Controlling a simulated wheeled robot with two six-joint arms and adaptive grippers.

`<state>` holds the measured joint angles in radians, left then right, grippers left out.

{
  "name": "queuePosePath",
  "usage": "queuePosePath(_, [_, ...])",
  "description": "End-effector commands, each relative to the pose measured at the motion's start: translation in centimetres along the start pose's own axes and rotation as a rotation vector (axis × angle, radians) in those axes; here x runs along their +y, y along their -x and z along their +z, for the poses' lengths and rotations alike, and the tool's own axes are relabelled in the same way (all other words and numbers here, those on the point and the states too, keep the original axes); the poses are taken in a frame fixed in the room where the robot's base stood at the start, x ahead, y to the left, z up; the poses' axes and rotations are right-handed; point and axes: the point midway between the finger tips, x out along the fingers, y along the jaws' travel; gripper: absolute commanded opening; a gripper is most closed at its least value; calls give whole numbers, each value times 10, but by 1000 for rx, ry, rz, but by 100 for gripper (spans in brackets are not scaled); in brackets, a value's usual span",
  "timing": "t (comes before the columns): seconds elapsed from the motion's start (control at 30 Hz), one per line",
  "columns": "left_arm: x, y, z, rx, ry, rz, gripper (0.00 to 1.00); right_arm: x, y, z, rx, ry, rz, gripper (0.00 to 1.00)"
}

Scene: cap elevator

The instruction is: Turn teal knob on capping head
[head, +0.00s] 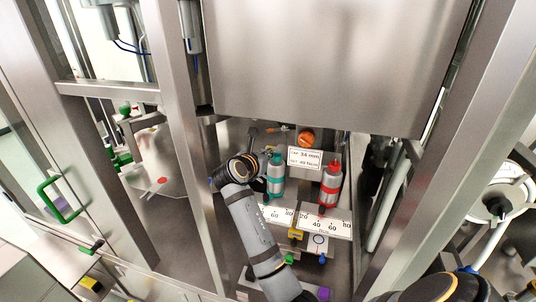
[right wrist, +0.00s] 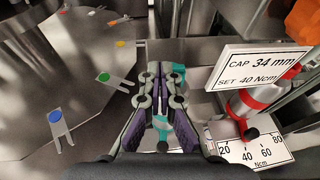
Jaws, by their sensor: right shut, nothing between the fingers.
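The teal capping head (head: 276,172), a grey cylinder with teal parts, stands behind the enclosure frame, left of a red one. My right gripper (head: 264,180) is beside its left side in the head view, partly hidden by my wrist. In the right wrist view my gripper (right wrist: 160,85) is shut and empty, with its fingers in front of the teal parts (right wrist: 179,70). The fingers hide most of the teal head there, so I cannot tell whether they touch it. My left gripper is not in view.
The red capping head (head: 330,185) stands close on the right. A sign (head: 304,157) reads CAP 34 mm, SET 40 Ncm. Scale plates (head: 325,224) lie below the heads. A metal post (head: 188,150) and a large panel (head: 335,60) bound the opening.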

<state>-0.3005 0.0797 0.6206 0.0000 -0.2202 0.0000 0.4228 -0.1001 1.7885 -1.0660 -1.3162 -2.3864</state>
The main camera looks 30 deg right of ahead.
Motion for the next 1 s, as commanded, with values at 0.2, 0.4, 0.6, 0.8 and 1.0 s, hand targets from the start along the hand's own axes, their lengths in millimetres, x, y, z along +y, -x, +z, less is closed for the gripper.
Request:
queuePosePath(0.2, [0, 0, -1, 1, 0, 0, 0, 2, -1, 0, -1, 0, 1, 0])
queuePosePath(0.4, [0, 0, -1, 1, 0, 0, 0, 4, -2, 1, -1, 1, 2, 0])
queuePosePath(0.6, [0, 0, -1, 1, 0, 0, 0, 6, -3, 1, -1, 1, 2, 0])
queuePosePath(0.8, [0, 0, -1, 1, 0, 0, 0, 6, -3, 1, -1, 1, 2, 0])
queuePosePath(1.0, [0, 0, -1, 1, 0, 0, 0, 6, -3, 1, 0, 1, 2, 0])
